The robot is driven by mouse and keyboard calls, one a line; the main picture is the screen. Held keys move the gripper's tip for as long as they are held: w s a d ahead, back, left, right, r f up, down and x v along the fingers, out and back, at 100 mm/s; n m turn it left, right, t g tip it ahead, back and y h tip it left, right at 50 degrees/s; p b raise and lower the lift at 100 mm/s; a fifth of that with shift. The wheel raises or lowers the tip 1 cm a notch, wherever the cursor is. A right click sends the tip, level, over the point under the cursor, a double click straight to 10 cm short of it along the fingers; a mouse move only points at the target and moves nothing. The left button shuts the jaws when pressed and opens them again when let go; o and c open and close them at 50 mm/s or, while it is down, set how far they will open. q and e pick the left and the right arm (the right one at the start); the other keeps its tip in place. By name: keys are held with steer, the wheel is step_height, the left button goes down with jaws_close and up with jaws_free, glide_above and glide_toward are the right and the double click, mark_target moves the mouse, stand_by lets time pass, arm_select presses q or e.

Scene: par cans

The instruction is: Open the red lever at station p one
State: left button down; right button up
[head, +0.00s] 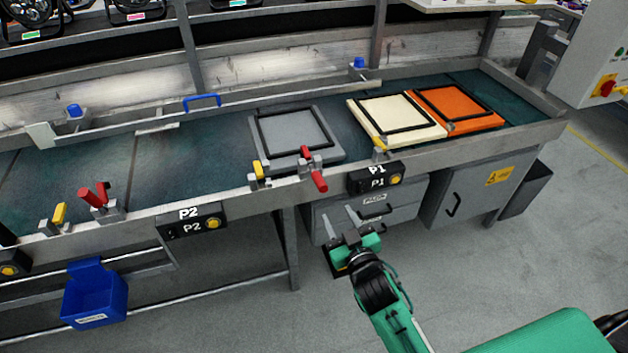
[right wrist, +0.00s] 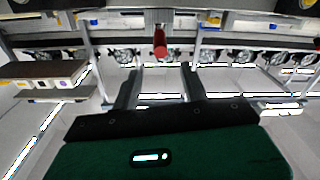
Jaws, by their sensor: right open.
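The red lever at P1 (head: 319,181) is on the conveyor's front rail, just left of the P1 box (head: 376,179). Its red handle sticks out over the front edge toward me and tilts down. In the right wrist view the red lever (right wrist: 160,43) shows end-on, beyond and between my fingers. My right gripper (head: 339,213) is open and empty, in front of and below the lever, apart from it. It also shows in the right wrist view (right wrist: 160,72) with both fingers spread. My left gripper is not in view.
Another red lever (head: 93,197) stands near the P2 box (head: 191,222). A grey framed panel (head: 335,150) lies behind the P1 lever, with cream (head: 432,136) and orange (head: 489,121) ones to the right. A blue bin (head: 92,300) hangs at lower left. The floor before the drawers is clear.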

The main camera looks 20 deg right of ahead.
glide_toward(313, 171)
steer(key=w, duration=0.4)
steer(key=shift+w+f+p, duration=0.1)
steer(key=shift+w+p, duration=0.15)
steer(key=shift+p, duration=0.1)
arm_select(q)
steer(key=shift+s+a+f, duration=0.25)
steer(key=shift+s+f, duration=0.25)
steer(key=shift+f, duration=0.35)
arm_select(e)
steer(key=shift+w, duration=0.45)
jaws_close()
